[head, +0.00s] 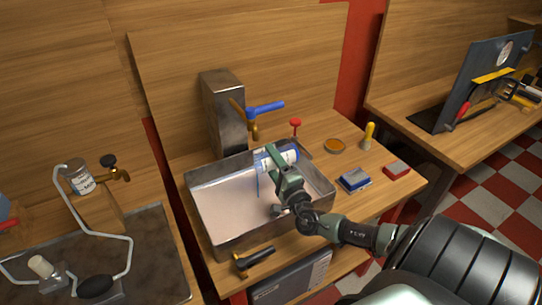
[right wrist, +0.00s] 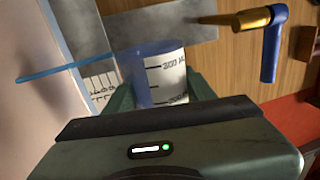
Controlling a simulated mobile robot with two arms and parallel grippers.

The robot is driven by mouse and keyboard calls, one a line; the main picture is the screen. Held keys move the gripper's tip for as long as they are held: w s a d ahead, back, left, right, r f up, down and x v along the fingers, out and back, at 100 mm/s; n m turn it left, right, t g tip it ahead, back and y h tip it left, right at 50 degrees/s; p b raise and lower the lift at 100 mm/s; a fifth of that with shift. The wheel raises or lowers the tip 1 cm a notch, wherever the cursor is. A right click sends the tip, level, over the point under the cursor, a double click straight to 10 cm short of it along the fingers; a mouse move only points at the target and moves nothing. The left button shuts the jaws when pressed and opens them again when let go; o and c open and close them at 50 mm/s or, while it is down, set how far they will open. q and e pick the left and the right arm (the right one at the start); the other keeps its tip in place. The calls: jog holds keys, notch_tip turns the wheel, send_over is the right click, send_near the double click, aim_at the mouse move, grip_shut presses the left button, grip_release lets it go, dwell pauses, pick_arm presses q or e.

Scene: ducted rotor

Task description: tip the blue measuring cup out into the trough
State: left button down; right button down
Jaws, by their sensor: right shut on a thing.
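The blue measuring cup (head: 265,160) has a white label with black marks and is held over the metal trough (head: 222,252). In the head view it lies tipped well over on its side. My right gripper (head: 279,160) is shut on it. In the right wrist view the cup (right wrist: 165,75) sits between the fingers, its "300 ML" mark readable. A thin blue strip shows beside the cup in both views; I cannot tell whether it is rim, handle or liquid. The trough floor looks pale. The cup's inside is hidden. My left gripper is out of view.
A tap with a blue lever (head: 265,106) stands behind the trough by a metal block (head: 222,108).

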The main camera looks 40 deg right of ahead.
jog(key=shift+r, duration=0.1)
jog(key=shift+a+r+n+p, duration=0.15)
jog(key=shift+r+n+p, duration=0.1)
jog(key=shift+n+p, duration=0.3)
jog(key=shift+w+a+n+p, duration=0.1)
jog(key=shift+n+p, duration=0.2)
jog(key=shift+n, duration=0.05)
